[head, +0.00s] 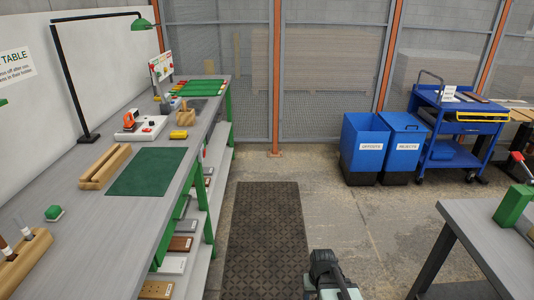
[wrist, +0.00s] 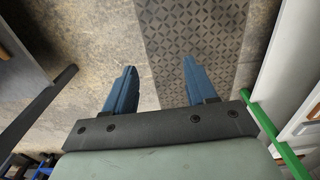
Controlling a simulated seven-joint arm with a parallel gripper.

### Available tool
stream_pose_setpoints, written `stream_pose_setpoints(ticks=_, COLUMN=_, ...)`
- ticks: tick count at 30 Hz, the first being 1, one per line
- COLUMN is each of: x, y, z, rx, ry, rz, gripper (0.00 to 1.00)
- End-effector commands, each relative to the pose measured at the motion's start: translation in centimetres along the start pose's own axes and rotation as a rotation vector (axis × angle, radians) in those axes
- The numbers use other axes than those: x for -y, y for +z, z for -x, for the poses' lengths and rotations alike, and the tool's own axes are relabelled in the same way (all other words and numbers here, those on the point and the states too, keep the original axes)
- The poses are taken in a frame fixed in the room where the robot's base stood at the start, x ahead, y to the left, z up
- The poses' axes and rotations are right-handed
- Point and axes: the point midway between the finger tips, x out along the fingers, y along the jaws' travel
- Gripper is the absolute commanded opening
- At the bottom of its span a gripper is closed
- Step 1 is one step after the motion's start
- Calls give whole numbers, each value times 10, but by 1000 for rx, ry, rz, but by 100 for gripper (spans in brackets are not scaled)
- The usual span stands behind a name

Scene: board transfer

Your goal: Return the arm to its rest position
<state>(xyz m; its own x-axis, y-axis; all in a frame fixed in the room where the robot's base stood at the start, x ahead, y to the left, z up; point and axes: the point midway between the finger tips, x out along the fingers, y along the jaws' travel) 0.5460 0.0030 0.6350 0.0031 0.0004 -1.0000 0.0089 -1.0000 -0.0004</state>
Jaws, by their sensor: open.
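My gripper (wrist: 159,68) shows in the wrist view with its two blue fingers spread apart. Nothing is between them, and below them are the concrete floor and the patterned floor mat. In the head view, a dark and pale-green part of my arm (head: 328,275) shows at the bottom edge, over the near end of the aisle. The fingers cannot be made out there. The arm is clear of the long workbench (head: 85,225) on the left and the grey table (head: 490,235) on the right.
The patterned mat (head: 265,235) lies in the aisle. The bench holds a green mat (head: 147,172), a wooden slotted holder (head: 105,167) and a lamp (head: 75,90); boards lie on its lower shelf. Blue bins (head: 362,148) and a blue cart (head: 460,130) stand at the back right.

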Motion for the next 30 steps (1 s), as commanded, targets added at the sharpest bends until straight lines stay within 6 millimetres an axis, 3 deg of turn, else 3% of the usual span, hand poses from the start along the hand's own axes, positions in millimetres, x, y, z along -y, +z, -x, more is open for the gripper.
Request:
stream_pose_setpoints(ticks=11, x=-3, y=51, z=-57, rx=127, ry=0, rz=-9, gripper=56)
stream_pose_setpoints(ticks=21, x=-3, y=131, z=-122, rx=294, ry=-1, rz=-12, gripper=56)
stream_pose_setpoints(ticks=30, x=-2, y=211, z=-168, rx=444, ry=-1, rz=-13, gripper=56)
